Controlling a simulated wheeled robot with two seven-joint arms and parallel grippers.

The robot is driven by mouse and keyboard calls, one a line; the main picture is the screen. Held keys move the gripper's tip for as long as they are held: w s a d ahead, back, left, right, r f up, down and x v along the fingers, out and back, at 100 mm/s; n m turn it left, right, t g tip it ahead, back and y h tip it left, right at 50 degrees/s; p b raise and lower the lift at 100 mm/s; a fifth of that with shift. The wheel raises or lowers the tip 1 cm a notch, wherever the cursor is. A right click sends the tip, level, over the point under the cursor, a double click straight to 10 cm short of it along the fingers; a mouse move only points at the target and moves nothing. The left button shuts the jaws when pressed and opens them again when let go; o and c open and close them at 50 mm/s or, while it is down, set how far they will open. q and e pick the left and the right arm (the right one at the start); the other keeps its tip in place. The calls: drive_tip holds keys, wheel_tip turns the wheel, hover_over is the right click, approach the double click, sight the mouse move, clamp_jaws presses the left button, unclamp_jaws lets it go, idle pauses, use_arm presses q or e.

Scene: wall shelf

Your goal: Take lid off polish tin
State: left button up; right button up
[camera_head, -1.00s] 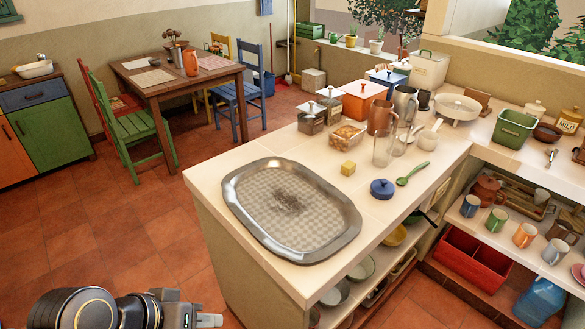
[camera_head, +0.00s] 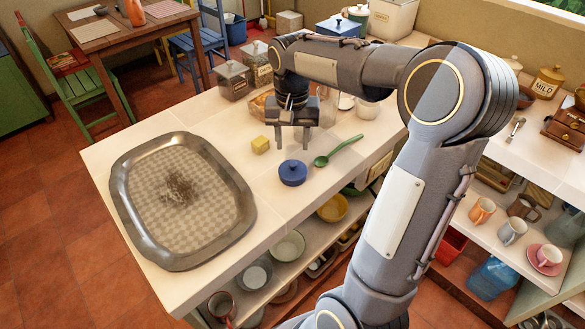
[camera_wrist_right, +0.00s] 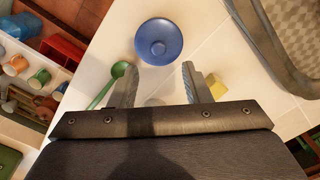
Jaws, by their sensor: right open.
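The polish tin (camera_head: 292,174) is a small, round, dark blue tin with a knobbed blue lid on top. It stands upright on the pale tiled counter (camera_head: 270,215). In the right wrist view the tin (camera_wrist_right: 158,42) shows from above, just beyond the fingertips. My right gripper (camera_head: 293,145) is open and empty, pointing down above the counter on the far side of the tin. Its two fingers also show in the right wrist view (camera_wrist_right: 158,72), apart from the tin. My left gripper is not in view.
A green spoon (camera_head: 338,150) lies just right of the tin. A yellow block (camera_head: 260,145) sits to its left. A large metal tray (camera_head: 128,200) takes up the counter's left part. Canisters (camera_head: 233,80) stand behind. The counter's front edge is close to the tin.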

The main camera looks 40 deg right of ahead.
sight(293, 163)
drive_tip(key=f, duration=0.6)
drive_tip(key=shift+s+a, duration=0.1)
drive_tip(key=shift+s, duration=0.15)
clamp_jaws()
